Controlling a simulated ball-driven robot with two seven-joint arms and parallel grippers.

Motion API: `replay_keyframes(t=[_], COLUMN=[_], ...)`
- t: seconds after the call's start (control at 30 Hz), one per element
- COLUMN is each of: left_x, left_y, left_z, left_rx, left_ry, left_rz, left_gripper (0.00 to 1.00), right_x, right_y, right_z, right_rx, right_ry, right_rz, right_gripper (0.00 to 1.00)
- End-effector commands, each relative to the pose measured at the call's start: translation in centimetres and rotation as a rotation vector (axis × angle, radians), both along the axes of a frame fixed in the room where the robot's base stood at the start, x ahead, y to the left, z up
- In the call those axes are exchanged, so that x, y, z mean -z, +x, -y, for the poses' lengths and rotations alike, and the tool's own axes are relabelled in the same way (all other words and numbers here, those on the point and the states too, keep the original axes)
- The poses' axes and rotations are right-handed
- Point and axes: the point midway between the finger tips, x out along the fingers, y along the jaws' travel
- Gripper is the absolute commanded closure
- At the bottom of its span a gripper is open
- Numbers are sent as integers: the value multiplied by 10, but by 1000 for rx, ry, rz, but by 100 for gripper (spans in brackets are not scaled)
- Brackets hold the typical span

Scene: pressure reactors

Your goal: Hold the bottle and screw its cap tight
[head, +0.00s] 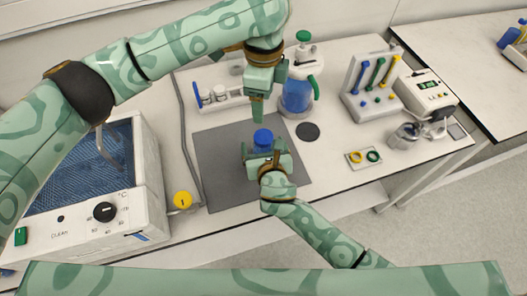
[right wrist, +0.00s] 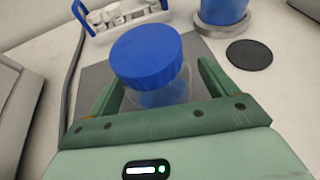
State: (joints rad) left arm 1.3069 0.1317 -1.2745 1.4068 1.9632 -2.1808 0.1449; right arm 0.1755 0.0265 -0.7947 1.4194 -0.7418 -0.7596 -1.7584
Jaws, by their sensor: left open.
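A clear bottle (right wrist: 165,96) with a blue screw cap (head: 263,138) stands upright on the grey mat (head: 213,158). The cap is on the bottle's top and looks large in the right wrist view (right wrist: 146,55). My right gripper (head: 265,158) is low at the bottle, with one finger on each side of its body. Whether the fingers press on the glass is not clear. My left gripper (head: 257,108) is open and empty, pointing down just above the cap and apart from it. The bottle's lower part is hidden by my right gripper.
A blue-filled bottle with a green top (head: 298,92) stands behind, beside a dark round pad (head: 307,131). A vial rack (head: 220,97) is at the back left. A bath device (head: 105,212) is left, a yellow weight (head: 183,200) near it. A tool rack (head: 370,85) stands right.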

Motion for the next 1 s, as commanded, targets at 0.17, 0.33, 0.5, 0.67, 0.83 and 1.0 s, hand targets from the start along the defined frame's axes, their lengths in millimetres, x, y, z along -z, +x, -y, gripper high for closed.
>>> replay_keyframes(t=[0.17,0.33,0.5,0.67,0.83,1.0], left_x=[-2,-14,-32,-44,-52,-55], left_y=[0,-1,-2,-2,-2,-3], left_z=[0,0,0,0,0,0], left_rx=[0,0,0,0,0,0], left_ry=[0,0,0,0,0,0], left_rz=[1,6,13,18,22,23], left_gripper=[30,30,30,30,30,30], right_x=[-1,-12,-28,-42,-54,-60], right_y=[-2,-22,-58,-94,-125,-143], right_z=[0,3,11,17,23,26], right_rx=[0,-2,-1,-1,-1,-1], right_ry=[0,1,-1,1,0,1], right_rz=[0,1,-1,-1,-2,-1], right_gripper=[16,16,16,16,16,16])
